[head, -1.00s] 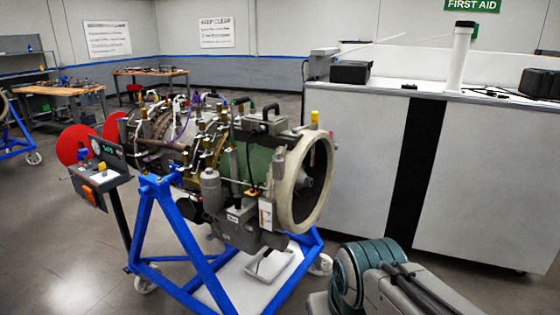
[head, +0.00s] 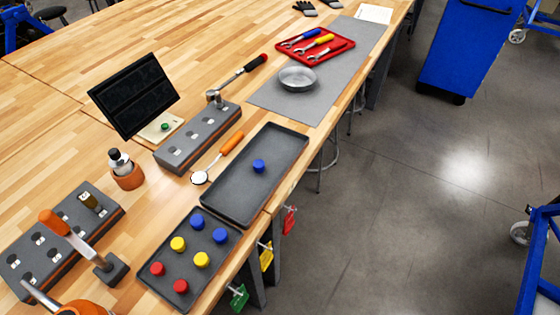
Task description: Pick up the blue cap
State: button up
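Three blue caps show in the head view. One blue cap (head: 258,166) stands alone in a long dark grey tray (head: 228,201). Two more, a blue cap (head: 197,222) and another blue cap (head: 220,236), stand at the far end of a smaller dark tray (head: 206,284). That tray also holds two yellow caps, one yellow cap (head: 177,244) and a second yellow cap (head: 201,260), and two red caps, one red cap (head: 157,268) and a second red cap (head: 180,286). My gripper is not in view.
The trays lie near the right edge of a wooden bench (head: 60,135). A grey block (head: 199,137), a dark screen (head: 133,96), an orange-handled mirror (head: 217,157) and a socketed block (head: 105,212) are left of them. Floor (head: 430,215) is open to the right.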

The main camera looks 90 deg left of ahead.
aim_at(258, 166)
jog(key=u, duration=2.1)
jog(key=i, duration=2.3)
jog(key=u, duration=1.55)
